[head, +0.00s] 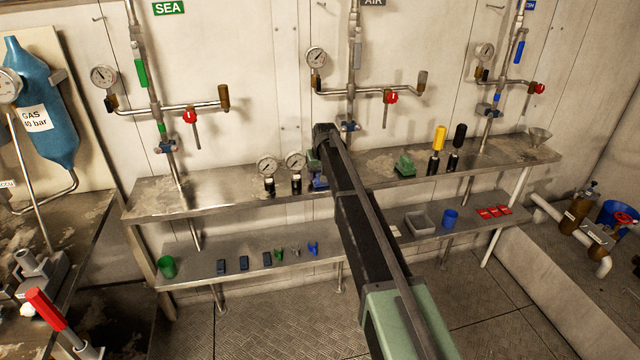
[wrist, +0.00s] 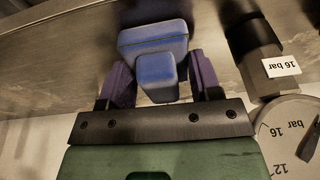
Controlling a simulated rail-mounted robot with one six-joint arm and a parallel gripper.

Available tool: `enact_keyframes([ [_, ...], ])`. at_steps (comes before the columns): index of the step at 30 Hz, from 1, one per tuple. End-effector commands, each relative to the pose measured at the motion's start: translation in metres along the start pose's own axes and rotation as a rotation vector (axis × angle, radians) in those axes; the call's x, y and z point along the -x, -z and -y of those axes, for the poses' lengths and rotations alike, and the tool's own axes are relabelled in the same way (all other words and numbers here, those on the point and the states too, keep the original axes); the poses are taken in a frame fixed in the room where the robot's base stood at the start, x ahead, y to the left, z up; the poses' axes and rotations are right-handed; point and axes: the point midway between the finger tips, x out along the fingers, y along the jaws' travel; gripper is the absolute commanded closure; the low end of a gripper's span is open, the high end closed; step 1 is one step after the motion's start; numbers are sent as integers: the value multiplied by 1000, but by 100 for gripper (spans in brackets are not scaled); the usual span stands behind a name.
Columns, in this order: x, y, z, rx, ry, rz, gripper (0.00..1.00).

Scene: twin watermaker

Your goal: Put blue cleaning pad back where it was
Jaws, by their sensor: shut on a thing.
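The blue cleaning pad (wrist: 155,45) has a raised block-shaped grip and sits between the two purple fingers of my gripper (wrist: 164,78) in the wrist view. The fingers are shut on the grip. In the head view my gripper (head: 318,180) is low over the upper steel shelf (head: 225,190), just right of two gauges, and my arm hides most of the pad. I cannot tell whether the pad touches the shelf.
Two gauges on black bases (head: 268,168) stand close left of my gripper. A green pad (head: 405,166), a yellow-topped bottle (head: 438,145) and a black-topped bottle (head: 457,145) stand to the right. The lower shelf (head: 345,247) holds small parts, a grey bin (head: 418,224) and cups.

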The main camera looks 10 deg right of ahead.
Motion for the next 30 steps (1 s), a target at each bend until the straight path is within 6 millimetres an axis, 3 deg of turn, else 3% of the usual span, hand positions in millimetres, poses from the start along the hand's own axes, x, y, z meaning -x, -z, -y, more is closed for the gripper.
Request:
enact_keyframes([
  [9, -3, -1, 0, 0, 0, 0, 61],
  [10, -1, 0, 0, 0, 0, 0, 38],
  [11, -1, 0, 0, 0, 0, 0, 33],
  [20, 1, 0, 0, 0, 0, 0, 32],
  [26, 29, 2, 0, 0, 0, 0, 32],
  [30, 67, 3, 1, 0, 0, 0, 32],
])
